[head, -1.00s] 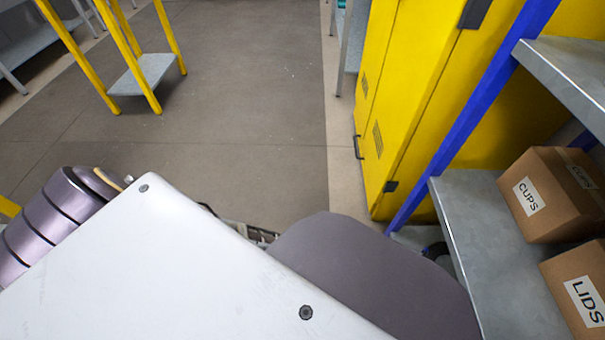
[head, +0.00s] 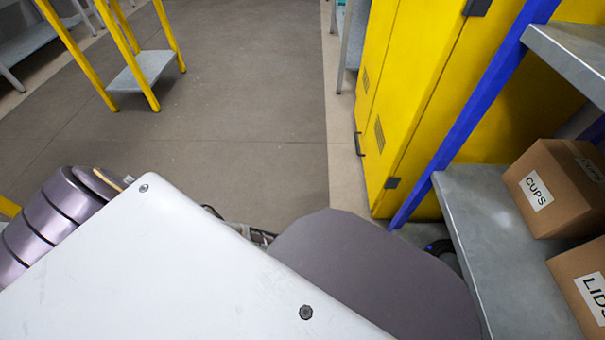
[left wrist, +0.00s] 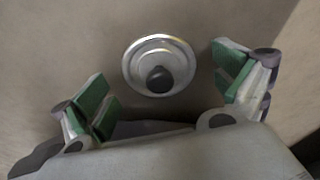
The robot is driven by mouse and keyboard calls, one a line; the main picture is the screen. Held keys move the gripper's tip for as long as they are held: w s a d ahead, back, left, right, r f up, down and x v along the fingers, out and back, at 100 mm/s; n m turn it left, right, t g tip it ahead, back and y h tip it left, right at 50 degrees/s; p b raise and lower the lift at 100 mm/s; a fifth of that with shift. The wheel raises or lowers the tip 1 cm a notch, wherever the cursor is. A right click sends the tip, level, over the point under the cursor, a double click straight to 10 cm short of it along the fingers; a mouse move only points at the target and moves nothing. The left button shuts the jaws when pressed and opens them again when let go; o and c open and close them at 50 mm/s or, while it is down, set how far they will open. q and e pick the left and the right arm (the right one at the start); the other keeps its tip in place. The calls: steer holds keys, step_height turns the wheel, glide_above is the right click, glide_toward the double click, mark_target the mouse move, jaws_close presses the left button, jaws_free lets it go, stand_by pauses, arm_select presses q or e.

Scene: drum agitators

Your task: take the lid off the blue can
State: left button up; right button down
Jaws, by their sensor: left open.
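In the left wrist view a round, shiny metal lid (left wrist: 150,52) with stepped rings is seen from above. A black knob (left wrist: 159,79) stands up from it, a little toward the gripper side. My left gripper (left wrist: 160,72) is open, its green-padded fingers on either side of the lid and apart from it. Nothing is between the pads but the view of the lid and knob. The blue wall of a can does not show; I cannot tell what is under the lid. The head view shows neither the lid nor a gripper. My right gripper is out of view.
A grey shelf rack (head: 480,240) with blue posts stands at the right, bearing a CUPS box (head: 555,185) and a LIDS box (head: 588,285). A yellow cabinet (head: 400,110) stands behind it. A yellow-legged stand (head: 147,72) is at the back left. The middle floor is open.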

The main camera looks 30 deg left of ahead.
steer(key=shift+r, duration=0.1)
arm_select(q)
steer(key=c, duration=0.9)
steer(key=shift+c, duration=0.5)
steer(key=shift+r, duration=0.1)
